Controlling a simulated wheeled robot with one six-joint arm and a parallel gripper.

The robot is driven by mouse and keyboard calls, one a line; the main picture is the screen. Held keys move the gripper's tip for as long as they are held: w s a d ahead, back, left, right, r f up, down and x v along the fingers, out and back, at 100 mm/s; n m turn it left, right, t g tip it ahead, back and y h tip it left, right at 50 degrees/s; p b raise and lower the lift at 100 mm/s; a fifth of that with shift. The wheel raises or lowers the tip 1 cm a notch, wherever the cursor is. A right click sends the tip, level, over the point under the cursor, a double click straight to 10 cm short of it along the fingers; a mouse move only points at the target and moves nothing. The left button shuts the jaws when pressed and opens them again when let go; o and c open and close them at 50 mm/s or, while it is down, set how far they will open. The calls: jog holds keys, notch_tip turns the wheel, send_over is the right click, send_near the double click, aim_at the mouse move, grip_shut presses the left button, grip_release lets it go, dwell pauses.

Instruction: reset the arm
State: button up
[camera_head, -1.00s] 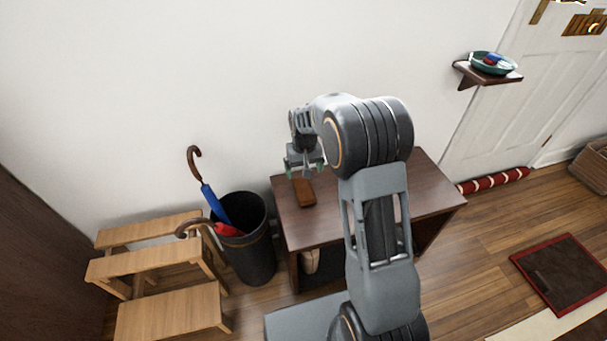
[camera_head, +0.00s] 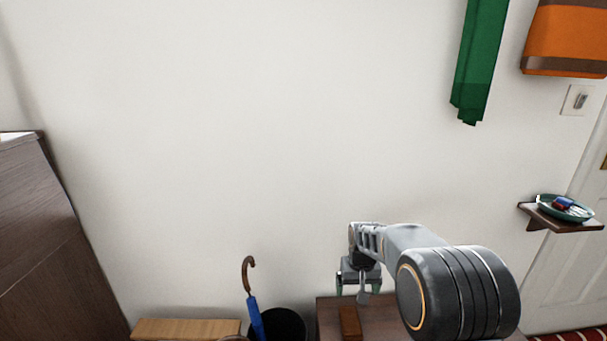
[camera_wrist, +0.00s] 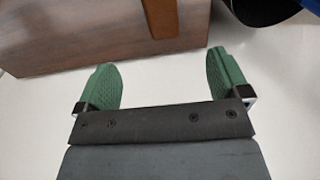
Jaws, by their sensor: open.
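My gripper (camera_head: 361,291) hangs over the left part of the dark wooden table (camera_head: 385,320) in the head view. In the wrist view my gripper (camera_wrist: 163,88) shows two green fingertips spread wide apart with nothing between them. A brown block-like object (camera_head: 350,322) lies on the table just below and left of the gripper. In the wrist view the table (camera_wrist: 70,35) and part of the brown object (camera_wrist: 162,18) show at the top, beyond the fingers. My arm hides the table's right side.
A dark bin (camera_head: 288,325) with a blue umbrella (camera_head: 256,318) stands left of the table. A wooden step stool (camera_head: 185,328) is further left. A wall shelf (camera_head: 557,220) holding a green dish (camera_head: 566,208) is at right. A green scarf (camera_head: 481,60) hangs above. The wall between is bare.

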jog(key=s+r+t+p, duration=0.1)
jog(key=s+r+p, duration=0.6)
jog(key=r, duration=0.5)
jog(key=s+r+t+p, duration=0.1)
jog(key=s+r+p, duration=0.6)
jog(key=r+p, duration=0.3)
jog(key=s+r+t+p, duration=0.1)
jog(key=s+r+p, duration=0.6)
jog(key=r, duration=0.7)
jog(key=shift+a+r+p, duration=0.15)
jog(key=shift+a+p, duration=0.05)
jog(key=shift+p, duration=0.45)
